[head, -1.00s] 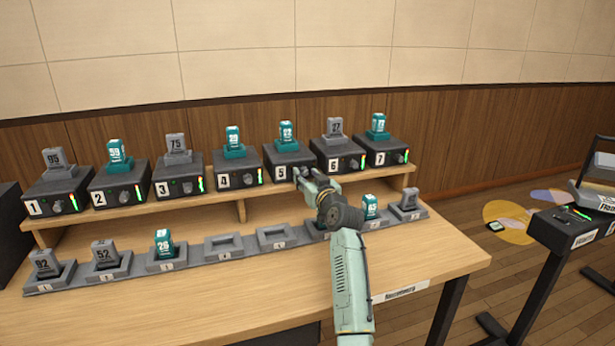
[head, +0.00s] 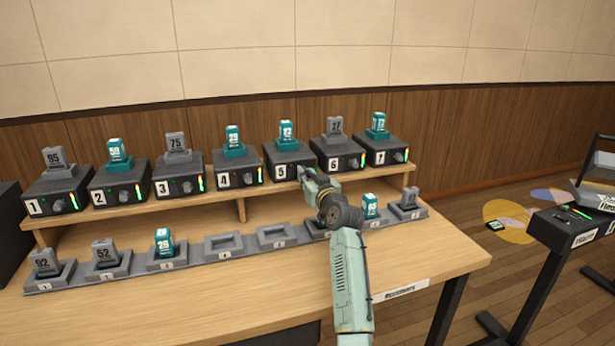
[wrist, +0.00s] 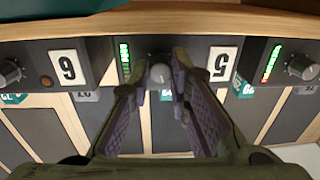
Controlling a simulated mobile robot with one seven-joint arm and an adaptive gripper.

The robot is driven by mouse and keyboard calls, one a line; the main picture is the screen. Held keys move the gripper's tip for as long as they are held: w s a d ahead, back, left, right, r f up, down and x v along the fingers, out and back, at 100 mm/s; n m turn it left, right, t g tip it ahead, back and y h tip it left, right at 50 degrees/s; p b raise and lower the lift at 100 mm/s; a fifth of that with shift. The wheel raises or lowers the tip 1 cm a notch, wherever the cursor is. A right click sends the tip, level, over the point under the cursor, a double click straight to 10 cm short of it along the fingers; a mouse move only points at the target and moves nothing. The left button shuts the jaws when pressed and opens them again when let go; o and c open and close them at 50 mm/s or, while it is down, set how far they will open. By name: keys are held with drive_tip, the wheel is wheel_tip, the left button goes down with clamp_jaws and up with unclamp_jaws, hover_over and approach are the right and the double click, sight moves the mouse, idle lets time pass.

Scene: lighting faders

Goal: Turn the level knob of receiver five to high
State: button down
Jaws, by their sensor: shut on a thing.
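Receiver five (head: 287,159) is a dark box labelled 5 on the raised shelf, with a teal pack (head: 286,131) standing in its top. My gripper (head: 305,174) is at its front, at the level knob, which it mostly hides in the head view. In the wrist view, which is upside down, my gripper (wrist: 160,80) has a finger on each side of the grey level knob (wrist: 160,73) and is shut on it. The 5 label (wrist: 222,64) is right of the knob, and a lit green level strip (wrist: 124,60) is left of it.
Receiver four (head: 238,172) and receiver six (head: 338,157) stand close on either side. Below the shelf, a row of charging cradles (head: 224,246) runs along the table (head: 240,290), some holding packs. The front of the table is clear.

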drive_tip(key=shift+m, duration=0.3)
drive_tip(key=shift+a+m+t+h+p, duration=0.2)
drive_tip(key=shift+m+p, duration=0.95)
drive_tip(key=shift+m, duration=3.9)
drive_tip(key=shift+d+m+t+h+p, duration=0.25)
drive_tip(key=shift+m+p, duration=0.85)
drive_tip(key=shift+m, duration=4)
drive_tip(key=shift+a+m+t+h+p, duration=0.2)
drive_tip(key=shift+m+p, duration=0.95)
drive_tip(key=shift+m, duration=3.9)
drive_tip(key=shift+g, duration=0.25)
